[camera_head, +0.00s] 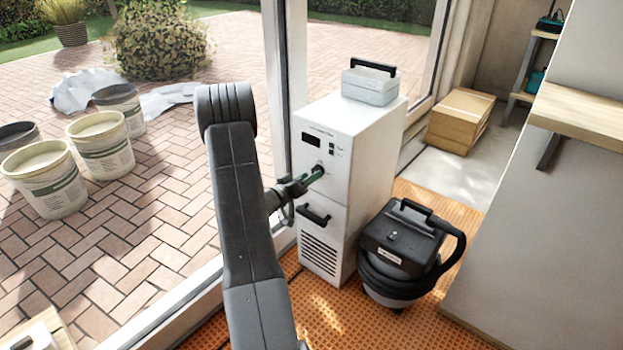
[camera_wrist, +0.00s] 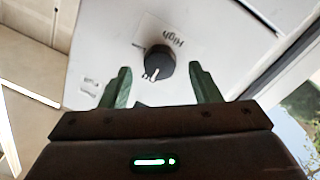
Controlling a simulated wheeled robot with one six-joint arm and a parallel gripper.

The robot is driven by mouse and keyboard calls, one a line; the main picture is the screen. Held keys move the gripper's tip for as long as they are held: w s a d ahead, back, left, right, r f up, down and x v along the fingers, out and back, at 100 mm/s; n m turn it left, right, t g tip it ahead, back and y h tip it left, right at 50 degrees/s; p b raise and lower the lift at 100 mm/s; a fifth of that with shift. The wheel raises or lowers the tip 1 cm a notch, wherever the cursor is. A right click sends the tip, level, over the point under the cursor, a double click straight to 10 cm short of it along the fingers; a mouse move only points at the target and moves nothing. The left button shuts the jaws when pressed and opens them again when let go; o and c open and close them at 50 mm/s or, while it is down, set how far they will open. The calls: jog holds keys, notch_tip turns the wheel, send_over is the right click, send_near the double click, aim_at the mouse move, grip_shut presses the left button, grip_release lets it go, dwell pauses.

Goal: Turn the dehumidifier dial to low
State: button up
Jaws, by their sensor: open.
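The white dehumidifier (camera_head: 375,150) stands upright by the glass door, its front panel facing my arm. In the wrist view its dark round dial (camera_wrist: 159,63) sits on the white panel, with a light pointer mark near its lower edge. The word "High" (camera_wrist: 172,41) is printed beside the dial; another small label (camera_wrist: 90,85) at the left is too blurred to read. My gripper (camera_wrist: 164,84) is open, its green fingers apart on either side of the dial's lower part. In the head view my gripper (camera_head: 314,175) is at the panel and hides the dial. Contact cannot be told.
A grey case (camera_head: 368,86) rests on top of the dehumidifier. A black and grey vacuum (camera_head: 405,250) stands close at its right. A cardboard box (camera_head: 460,120) is behind. Buckets (camera_head: 102,143) stand outside on the paving. Orange matting (camera_head: 325,315) covers the floor in front.

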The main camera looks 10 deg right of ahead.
jog(key=shift+x, duration=0.95)
jog(key=shift+c, duration=0.3)
jog(key=c, duration=0.9)
jog(key=shift+c, duration=0.2)
